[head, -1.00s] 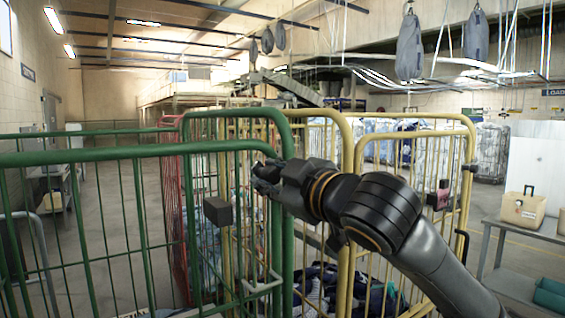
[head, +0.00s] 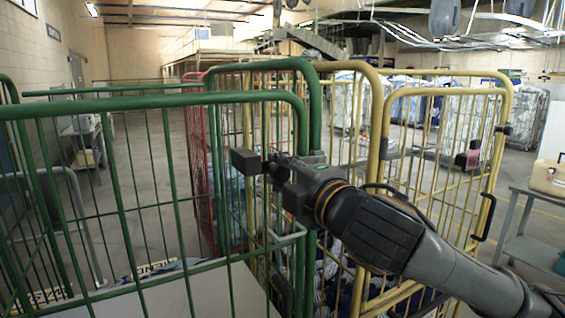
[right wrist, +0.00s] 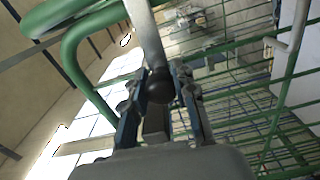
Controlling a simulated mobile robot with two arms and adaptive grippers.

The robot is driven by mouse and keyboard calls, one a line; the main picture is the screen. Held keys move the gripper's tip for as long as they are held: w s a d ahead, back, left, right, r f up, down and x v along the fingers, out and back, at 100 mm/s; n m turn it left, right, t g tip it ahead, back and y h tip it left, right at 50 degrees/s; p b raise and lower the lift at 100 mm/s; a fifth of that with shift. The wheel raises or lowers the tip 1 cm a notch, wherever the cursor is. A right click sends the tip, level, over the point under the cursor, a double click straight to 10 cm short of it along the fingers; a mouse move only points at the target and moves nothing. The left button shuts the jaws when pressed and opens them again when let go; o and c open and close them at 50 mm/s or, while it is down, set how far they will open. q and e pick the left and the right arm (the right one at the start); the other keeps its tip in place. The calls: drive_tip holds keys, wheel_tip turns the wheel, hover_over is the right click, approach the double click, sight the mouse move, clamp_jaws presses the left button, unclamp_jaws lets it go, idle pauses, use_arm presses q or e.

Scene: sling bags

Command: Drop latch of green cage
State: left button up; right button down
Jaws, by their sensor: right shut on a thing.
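The green cage (head: 150,102) fills the left and middle of the head view, with its barred gate upright. My right gripper (head: 275,167) is at the gate's right upright, below the top rail. In the right wrist view, my gripper (right wrist: 160,92) is shut on the latch (right wrist: 160,84), a dark rounded knob on a grey bar running up between the fingers. The head view mostly hides this grip. My left gripper is not in view.
A yellow cage (head: 445,92) with bagged contents stands close on the right, and a red cage (head: 196,150) is behind. A grey cart (head: 530,230) with a tan box (head: 552,178) is at the far right.

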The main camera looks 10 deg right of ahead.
drive_tip(key=shift+f+n, duration=0.4)
drive_tip(key=c, duration=1)
unclamp_jaws()
drive_tip(key=shift+c, duration=0.2)
drive_tip(key=v, duration=0.7)
drive_tip(key=shift+s+d, duration=0.1)
drive_tip(key=shift+s, duration=0.1)
